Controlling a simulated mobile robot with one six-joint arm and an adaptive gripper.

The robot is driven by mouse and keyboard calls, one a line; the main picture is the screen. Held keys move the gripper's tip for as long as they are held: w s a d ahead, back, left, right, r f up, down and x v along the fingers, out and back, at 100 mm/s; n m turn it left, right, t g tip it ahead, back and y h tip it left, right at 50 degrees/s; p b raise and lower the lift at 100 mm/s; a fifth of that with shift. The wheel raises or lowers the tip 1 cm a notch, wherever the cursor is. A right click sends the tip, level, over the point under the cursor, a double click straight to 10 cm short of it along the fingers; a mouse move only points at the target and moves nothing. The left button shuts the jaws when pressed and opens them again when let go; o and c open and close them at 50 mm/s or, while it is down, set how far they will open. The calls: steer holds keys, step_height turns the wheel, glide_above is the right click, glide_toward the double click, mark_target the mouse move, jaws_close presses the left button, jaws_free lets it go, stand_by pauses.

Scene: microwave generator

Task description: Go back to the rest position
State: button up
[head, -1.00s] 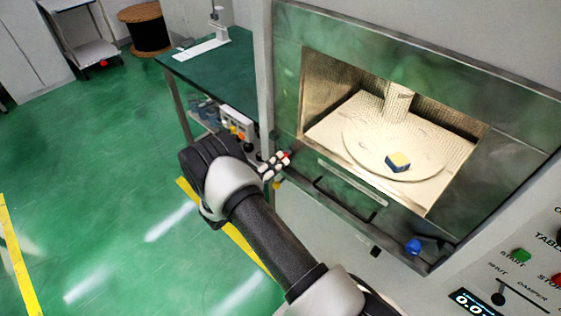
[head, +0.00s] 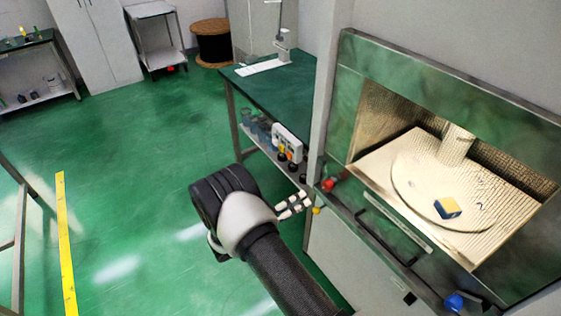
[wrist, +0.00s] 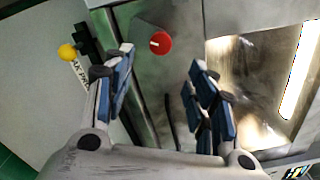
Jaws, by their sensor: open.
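My gripper (head: 293,205) is in the middle of the head view, left of the microwave chamber's front frame. In the wrist view my gripper (wrist: 160,88) shows its blue-padded fingers spread apart with nothing between them. A red knob (wrist: 160,43) on the front frame lies beyond the fingers there; the red knob (head: 328,185) also shows just right of the gripper in the head view. My arm reaches up from the bottom of the head view.
The open chamber holds a round turntable (head: 408,190) with a yellow and blue block (head: 447,208) on it. A green-topped table (head: 285,100) stands behind the gripper. A blue knob (head: 454,302) sits at the lower right. The green floor on the left is mostly clear.

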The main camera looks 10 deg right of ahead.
steer(key=s+d+r+m+g+y, duration=0.2)
steer(key=s+r+m+g+y, duration=0.15)
steer(key=s+r+m, duration=0.5)
steer(key=s+d+r+m+g+y, duration=0.3)
steer(key=s+r+m+g, duration=0.2)
steer(key=r+m, duration=0.55)
steer(key=s+a+r+m+t+y, duration=0.3)
steer(key=s+a+r+m+y, duration=0.1)
steer(key=s+m, duration=0.4)
steer(key=s+a+r+m+t+y, duration=0.4)
steer(key=s+a+r+m+y, duration=0.1)
steer(key=s+a+m+y, duration=0.1)
steer(key=shift+s+a+m, duration=0.2)
steer(key=shift+s+m, duration=0.7)
steer(key=shift+s, duration=0.15)
steer(key=shift+y, duration=0.25)
